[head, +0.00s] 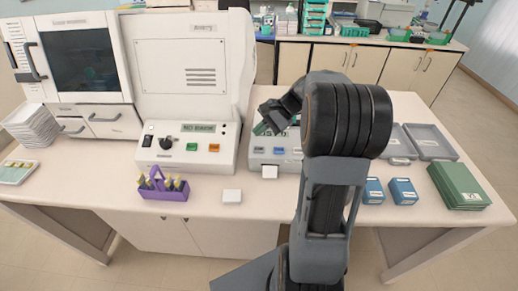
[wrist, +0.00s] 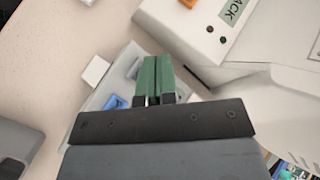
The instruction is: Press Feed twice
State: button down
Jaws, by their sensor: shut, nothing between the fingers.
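A small light-grey device (head: 252,163) stands on the bench in the middle of the head view, partly hidden behind my arm. Two small buttons show on its top, a bluish one (head: 259,150) and another (head: 279,151); their labels are too small to read, so I cannot tell which is Feed. In the wrist view the device (wrist: 117,78) has one blue button (wrist: 115,103) showing left of my fingers. My gripper (head: 262,128) is over the device's back part, its green fingers (wrist: 157,58) shut together and empty. I cannot tell whether the fingertips touch it.
A larger white machine (head: 187,153) with a display and coloured buttons stands close on the left. Blue boxes (head: 403,191), grey trays (head: 432,141) and green folders (head: 458,186) are on the right.

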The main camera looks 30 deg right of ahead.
jog(key=s+a+r+n+t+h, duration=0.1)
jog(key=s+a+n+h, duration=0.3)
jog(key=s+n, duration=0.2)
jog(key=s+a+r+n+h, duration=0.1)
jog(key=s+a+n+h, duration=0.3)
jog(key=s, duration=0.5)
jog(key=shift+s+a+r+n+t+h, duration=0.2)
jog(key=shift+s+a+n+t+h, duration=0.2)
jog(key=shift+a+n, duration=0.65)
jog(key=shift+d+n, duration=0.25)
jog(key=shift+d, duration=0.05)
